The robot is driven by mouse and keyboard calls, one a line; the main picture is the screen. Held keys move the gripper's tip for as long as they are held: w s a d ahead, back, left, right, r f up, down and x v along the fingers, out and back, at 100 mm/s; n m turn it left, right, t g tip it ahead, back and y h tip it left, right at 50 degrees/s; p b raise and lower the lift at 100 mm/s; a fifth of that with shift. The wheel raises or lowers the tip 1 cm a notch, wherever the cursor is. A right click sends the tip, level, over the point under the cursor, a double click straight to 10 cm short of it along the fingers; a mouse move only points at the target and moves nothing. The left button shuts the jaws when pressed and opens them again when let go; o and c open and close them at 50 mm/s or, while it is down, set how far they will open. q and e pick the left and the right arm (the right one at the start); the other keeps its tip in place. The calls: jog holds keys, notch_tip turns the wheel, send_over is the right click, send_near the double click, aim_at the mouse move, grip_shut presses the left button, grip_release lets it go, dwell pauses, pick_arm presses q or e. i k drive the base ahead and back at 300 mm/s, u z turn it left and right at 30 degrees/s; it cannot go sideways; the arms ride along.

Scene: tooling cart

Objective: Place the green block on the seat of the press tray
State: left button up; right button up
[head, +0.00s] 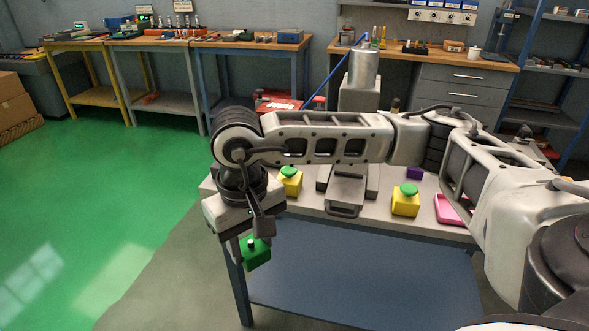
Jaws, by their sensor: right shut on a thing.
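My right gripper (251,241) hangs pointing down at the left end of the cart, shut on a green block (257,256). It holds the block in front of the cart's near left edge, clear of the top. The press (361,85) stands at the middle of the cart, its middle part hidden behind my right arm. The grey press tray (344,204) sticks out at the front, to the right of the block. Its seat is too small and partly covered to make out clearly. My left gripper is not in view.
A yellow box with a green button (290,186) stands left of the tray, and another yellow box (405,204) stands right. A purple block (415,173) and a pink tray (447,211) lie at the right. The cart's blue lower shelf (360,270) is bare.

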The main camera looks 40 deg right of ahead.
aim_at(347, 183)
jog(key=z, duration=0.15)
jog(key=i, duration=0.85)
jog(key=z, duration=0.9)
jog(key=i, duration=0.35)
jog(key=z, duration=0.25)
